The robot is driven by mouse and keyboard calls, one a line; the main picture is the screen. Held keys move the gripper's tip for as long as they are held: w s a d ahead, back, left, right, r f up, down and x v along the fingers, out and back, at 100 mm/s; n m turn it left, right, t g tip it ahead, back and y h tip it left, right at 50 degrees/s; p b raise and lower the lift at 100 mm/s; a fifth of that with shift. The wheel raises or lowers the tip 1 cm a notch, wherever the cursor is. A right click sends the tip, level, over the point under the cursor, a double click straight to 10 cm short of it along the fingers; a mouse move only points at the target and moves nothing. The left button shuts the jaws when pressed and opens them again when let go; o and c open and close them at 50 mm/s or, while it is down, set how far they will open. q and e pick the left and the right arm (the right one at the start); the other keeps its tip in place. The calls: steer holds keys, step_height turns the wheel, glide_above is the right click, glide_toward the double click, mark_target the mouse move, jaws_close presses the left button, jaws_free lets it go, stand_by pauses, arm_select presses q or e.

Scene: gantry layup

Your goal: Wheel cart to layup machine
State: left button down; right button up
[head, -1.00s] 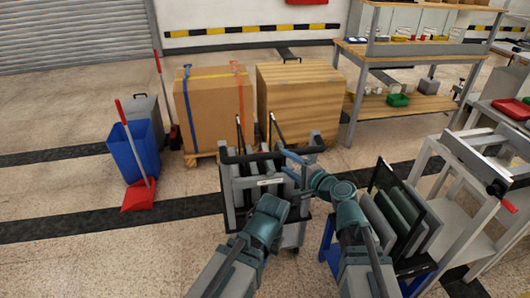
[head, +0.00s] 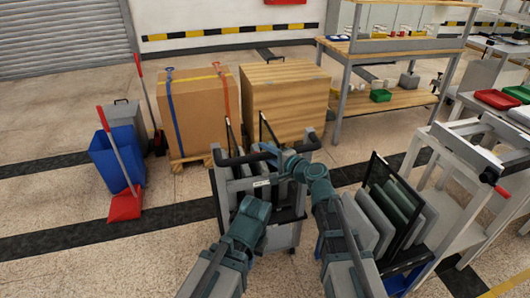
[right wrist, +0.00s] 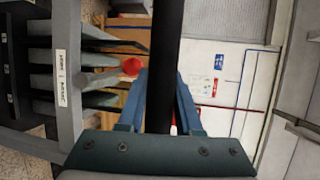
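The grey cart (head: 234,186) stands in front of me with a dark U-shaped handle (head: 228,160) and upright slots holding panels. Its labelled side and slots also show at the left of the right wrist view (right wrist: 68,75). My right gripper (head: 272,152) is at the cart's handle. In the right wrist view its two fingers (right wrist: 163,85) lie on either side of a dark bar and seem to touch it. My left arm reaches to the near side of the cart; its wrist hides the fingers of my left gripper (head: 248,212). I cannot identify the layup machine for sure.
Close right stand a rack of panels (head: 385,212) and a white frame table (head: 462,150) with a red-ended handle. Behind the cart are two large boxes (head: 205,115) (head: 285,95). A blue bin (head: 112,160) and red dustpan (head: 126,204) are left. Floor at front left is clear.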

jaws_close()
stand_by(1.1)
